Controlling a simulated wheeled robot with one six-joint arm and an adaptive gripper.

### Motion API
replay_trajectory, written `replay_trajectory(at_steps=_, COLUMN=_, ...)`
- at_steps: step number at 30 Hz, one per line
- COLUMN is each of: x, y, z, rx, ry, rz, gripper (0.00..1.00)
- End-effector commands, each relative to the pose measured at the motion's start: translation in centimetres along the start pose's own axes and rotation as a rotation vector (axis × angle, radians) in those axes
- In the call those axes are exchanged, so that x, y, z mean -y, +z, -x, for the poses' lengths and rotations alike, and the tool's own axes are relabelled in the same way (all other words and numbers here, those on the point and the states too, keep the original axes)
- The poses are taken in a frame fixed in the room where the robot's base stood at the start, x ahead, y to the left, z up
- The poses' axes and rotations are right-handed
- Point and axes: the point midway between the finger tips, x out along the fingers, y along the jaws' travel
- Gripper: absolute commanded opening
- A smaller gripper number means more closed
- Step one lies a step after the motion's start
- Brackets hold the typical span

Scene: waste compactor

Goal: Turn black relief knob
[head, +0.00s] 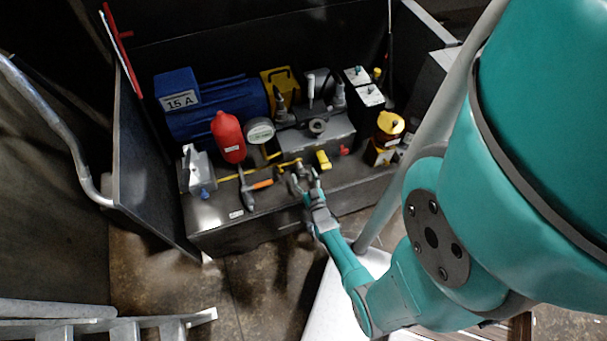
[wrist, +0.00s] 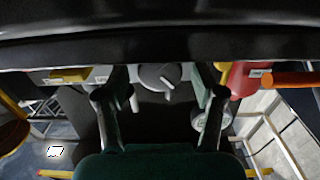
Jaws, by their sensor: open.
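A dark round knob (wrist: 160,77) with a pale pointer mark shows in the wrist view, between my fingers in the picture. It looks like the dark round knob (head: 317,127) on the grey block in the head view. My gripper (head: 301,177) is open and empty at the front of the bench top, in front of the block. In the wrist view my gripper (wrist: 160,100) has one finger on each side of the knob, with gaps visible. I see no contact, and the exact depth to the knob is unclear.
A yellow handle (head: 323,160) is close to my gripper on its right. A blue motor (head: 218,104) stands behind. A dark panel (head: 143,165) edges the left side.

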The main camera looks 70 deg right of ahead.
Motion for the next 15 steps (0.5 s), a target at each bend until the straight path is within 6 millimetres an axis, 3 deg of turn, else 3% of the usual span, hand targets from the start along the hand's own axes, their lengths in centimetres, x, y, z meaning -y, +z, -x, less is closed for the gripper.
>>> replay_trajectory(at_steps=4, x=0.02, y=-0.01, z=-1.0, rx=0.0, ry=-0.001, rz=0.0, gripper=0.68)
replay_trajectory(at_steps=13, x=0.03, y=0.02, z=-1.18, rx=0.001, ry=-0.001, rz=0.0, gripper=0.68)
replay_trajectory(at_steps=14, x=0.03, y=0.02, z=-1.18, rx=0.001, ry=-0.001, rz=0.0, gripper=0.66)
replay_trajectory(at_steps=15, x=0.03, y=0.02, z=-1.18, rx=0.001, ry=-0.001, rz=0.0, gripper=0.56)
